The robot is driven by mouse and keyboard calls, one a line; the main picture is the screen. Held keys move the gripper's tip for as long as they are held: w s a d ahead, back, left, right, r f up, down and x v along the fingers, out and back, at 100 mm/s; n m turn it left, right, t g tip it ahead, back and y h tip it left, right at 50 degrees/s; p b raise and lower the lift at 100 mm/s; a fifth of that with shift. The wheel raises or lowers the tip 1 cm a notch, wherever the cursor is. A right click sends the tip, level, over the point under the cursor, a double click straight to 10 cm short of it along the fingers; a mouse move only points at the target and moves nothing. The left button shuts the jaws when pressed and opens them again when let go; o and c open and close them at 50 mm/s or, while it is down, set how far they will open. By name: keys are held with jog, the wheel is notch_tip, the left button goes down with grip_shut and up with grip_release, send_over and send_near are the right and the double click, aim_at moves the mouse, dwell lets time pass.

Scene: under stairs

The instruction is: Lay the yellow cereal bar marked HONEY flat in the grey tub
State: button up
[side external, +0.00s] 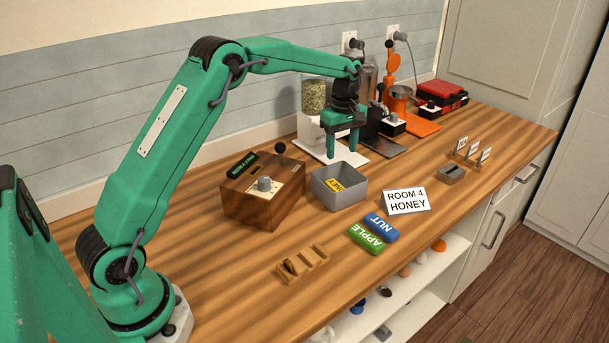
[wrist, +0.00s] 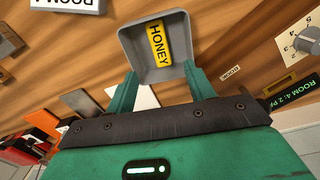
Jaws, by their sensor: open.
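The yellow bar marked HONEY (wrist: 159,44) is inside the grey tub (side external: 345,197). In the wrist view it appears to lie flat on the floor of the tub (wrist: 128,45), label up, slightly tilted in line. In the side view only part of the bar (side external: 334,184) shows above the near wall. My gripper (side external: 342,154) hangs above and behind the tub, pointing down. Its two fingers are apart with nothing between them; they also show in the wrist view (wrist: 159,74) at the tub's edge.
A wooden box (side external: 247,208) with a knob and display stands left of the tub. A ROOM 4 HONEY sign (side external: 407,201) stands to its right. Blue NUT (side external: 382,226) and green APPLE (side external: 366,239) bars lie in front, near a small wooden rack (side external: 302,264). Grinders and machines stand behind.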

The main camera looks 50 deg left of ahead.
jog(key=s+d+r+m+t, duration=0.1)
jog(key=s+d+r+m, duration=0.25)
jog(key=s+r, duration=0.4)
jog(key=s+d+r+m+t, duration=0.2)
jog(key=s+r+m, duration=0.2)
jog(key=s+r, duration=0.3)
jog(key=s+d+f+m+t, duration=0.1)
jog(key=s+m, duration=0.3)
jog(key=s, duration=0.6)
jog(key=s+d+f+m+t, duration=0.1)
jog(key=s+m, duration=0.4)
jog(key=s, duration=0.5)
jog(key=shift+d+f+t, duration=0.3)
jog(key=shift+d+f, duration=0.35)
jog(key=shift+f, duration=0.25)
jog(key=shift+s, duration=0.1)
